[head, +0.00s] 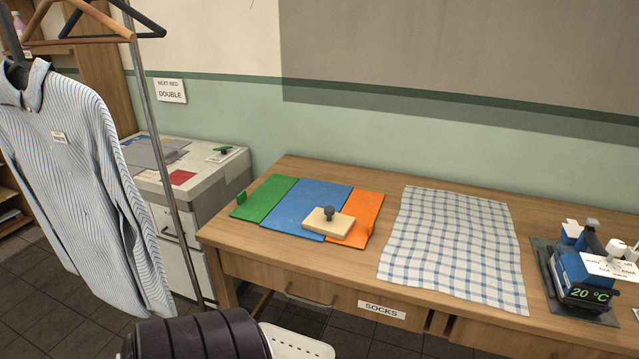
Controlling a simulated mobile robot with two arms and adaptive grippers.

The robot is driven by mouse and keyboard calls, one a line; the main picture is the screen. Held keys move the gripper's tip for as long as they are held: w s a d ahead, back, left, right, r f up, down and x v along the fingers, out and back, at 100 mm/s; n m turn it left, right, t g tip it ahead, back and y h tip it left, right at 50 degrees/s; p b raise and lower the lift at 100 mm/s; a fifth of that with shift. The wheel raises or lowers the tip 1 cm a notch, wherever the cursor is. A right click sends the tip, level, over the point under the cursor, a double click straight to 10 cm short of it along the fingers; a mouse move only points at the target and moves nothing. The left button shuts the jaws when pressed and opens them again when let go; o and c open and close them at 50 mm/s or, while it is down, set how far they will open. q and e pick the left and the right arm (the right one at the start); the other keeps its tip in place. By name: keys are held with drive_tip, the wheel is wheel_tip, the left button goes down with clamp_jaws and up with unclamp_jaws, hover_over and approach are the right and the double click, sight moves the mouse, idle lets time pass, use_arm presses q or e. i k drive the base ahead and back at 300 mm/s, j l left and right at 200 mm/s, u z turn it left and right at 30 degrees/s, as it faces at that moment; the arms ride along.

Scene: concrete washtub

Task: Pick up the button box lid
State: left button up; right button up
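A pale wooden lid (318,226) with a dark round knob (329,213) lies on the blue and orange panels on the wooden table. I take it to be the button box lid. It lies flat with its knob up, near the front edge of the blue panel (302,199) and overlapping the orange panel (367,205). No box is clearly visible under it. Neither of my grippers shows in the head view.
A green panel (263,198) adjoins the blue one. A checked cloth (452,245) lies to the right, then a blue device (583,280) reading 20 °C. A hanging striped shirt (75,165) and metal pole stand left. A dark ridged shape (195,338) fills the bottom.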

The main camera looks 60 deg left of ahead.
sight(325, 222)
drive_tip(key=u, duration=1.75)
